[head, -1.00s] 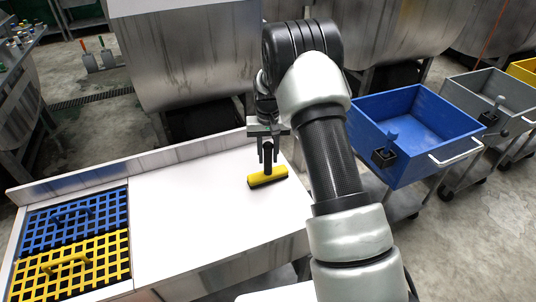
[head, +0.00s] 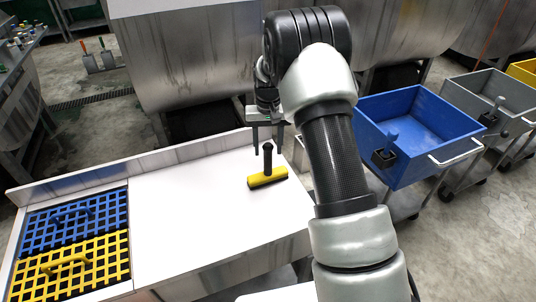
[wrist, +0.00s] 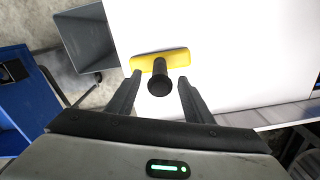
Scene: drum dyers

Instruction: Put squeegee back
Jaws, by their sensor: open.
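The squeegee has a yellow head (head: 267,178) and a black handle (head: 268,155). It stands on the white tabletop (head: 200,210) near its right end, with the handle pointing up. My gripper (head: 268,150) is open, just above and behind the handle in the head view. In the wrist view, the black handle end (wrist: 160,83) lies between and a little beyond the two spread fingers (wrist: 160,92). I see no contact between the fingers and the handle.
Blue (head: 72,215) and yellow (head: 75,262) grids with handles fill the table's left end. Steel drums (head: 185,60) stand behind the table.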

